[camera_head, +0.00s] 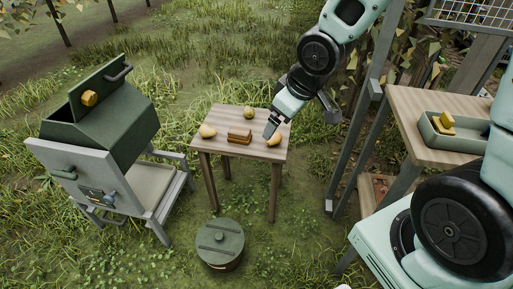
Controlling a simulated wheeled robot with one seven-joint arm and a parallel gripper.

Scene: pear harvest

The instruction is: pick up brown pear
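A small wooden table (222,115) stands on the grass in the middle of the head view. Several small items are on it: a tan-yellow pear (207,131) at the left, a greenish pear (249,113) at the back, and an orange-tan pear (275,140) at the right. I cannot tell from colour alone which is the brown one. My gripper (270,131) reaches down from the upper right, its tip just above the orange-tan pear and partly covering it. Whether they touch, and whether the fingers are open, is too small to tell.
A green grill-like box on a grey stand (112,130) is at the left. A round lidded bin (220,243) stands in front. At the right is another table (418,98) with a green tray (432,137).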

